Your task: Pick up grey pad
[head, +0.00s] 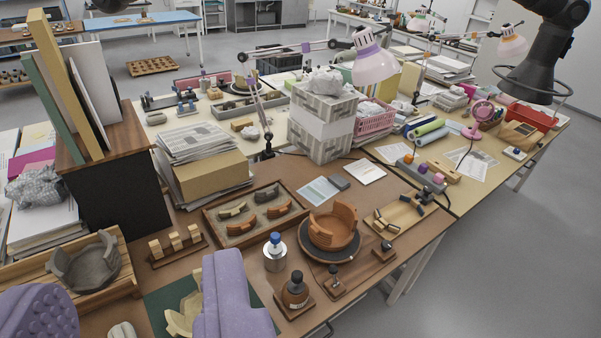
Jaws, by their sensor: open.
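A small grey pad (339,182) lies on the brown table, at the right end of a pale printed card (319,191). It looks like a flat block, and nothing covers it. My gripper (135,298) shows at the bottom left as two lilac fingers set wide apart. It is open, with nothing held between the fingers. The pad is well beyond the fingers, up and to the right in the picture. The fingers do not touch it.
A turntable with an orange pot (333,228) stands in front of the pad. A sherd tray (215,236) is to its left, and a stack of wrapped boxes (321,125) behind it. A blue-capped bottle (275,254) and dark jar (295,291) stand near the right finger.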

